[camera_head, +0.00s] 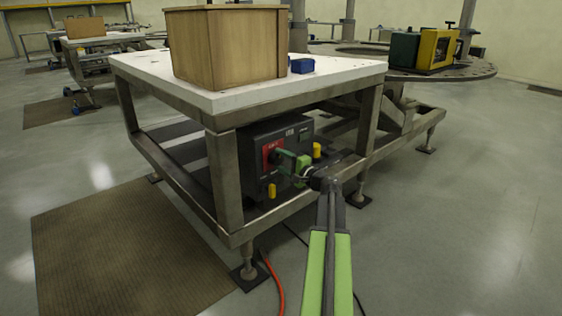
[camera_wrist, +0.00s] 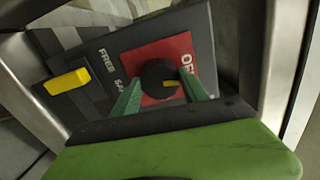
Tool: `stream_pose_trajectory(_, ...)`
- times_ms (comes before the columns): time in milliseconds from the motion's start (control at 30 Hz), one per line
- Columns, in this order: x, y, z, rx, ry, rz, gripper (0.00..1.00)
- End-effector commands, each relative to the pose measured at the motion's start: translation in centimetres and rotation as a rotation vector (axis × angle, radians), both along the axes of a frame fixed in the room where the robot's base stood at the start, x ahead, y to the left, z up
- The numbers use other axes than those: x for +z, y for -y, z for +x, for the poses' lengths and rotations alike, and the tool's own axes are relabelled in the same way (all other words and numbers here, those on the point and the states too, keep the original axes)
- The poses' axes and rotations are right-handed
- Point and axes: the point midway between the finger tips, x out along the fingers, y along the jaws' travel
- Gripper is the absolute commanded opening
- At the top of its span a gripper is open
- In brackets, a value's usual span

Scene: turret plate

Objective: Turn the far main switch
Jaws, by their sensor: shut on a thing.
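A dark control box (camera_head: 248,140) sits under the white-topped table. On its front is a red plate (camera_head: 266,153) with a round black switch knob, best seen in the wrist view (camera_wrist: 158,78). The knob has a small yellow mark, and lettering partly hidden by a finger stands on the red plate. My green gripper (camera_head: 284,158) reaches in under the tabletop. In the wrist view its two green fingers (camera_wrist: 162,92) are shut on the knob, one on each side.
A yellow handle (camera_head: 272,190) sits low on the box and another yellow part (camera_head: 316,150) is to its right. The steel table frame (camera_head: 225,185) surrounds the box closely. A wooden box (camera_head: 225,45) and a blue block (camera_head: 302,66) stand on the tabletop. Cables lie on the floor.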

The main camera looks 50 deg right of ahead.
Motion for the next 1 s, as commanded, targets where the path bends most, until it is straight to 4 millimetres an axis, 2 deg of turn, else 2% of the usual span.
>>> stream_pose_trajectory(400, -0.10, -0.04, -0.08, 0.001, -0.018, -0.208, 0.11)
stream_pose_trajectory(1000, -0.12, -0.06, -0.06, 0.001, -0.021, -0.248, 0.11)
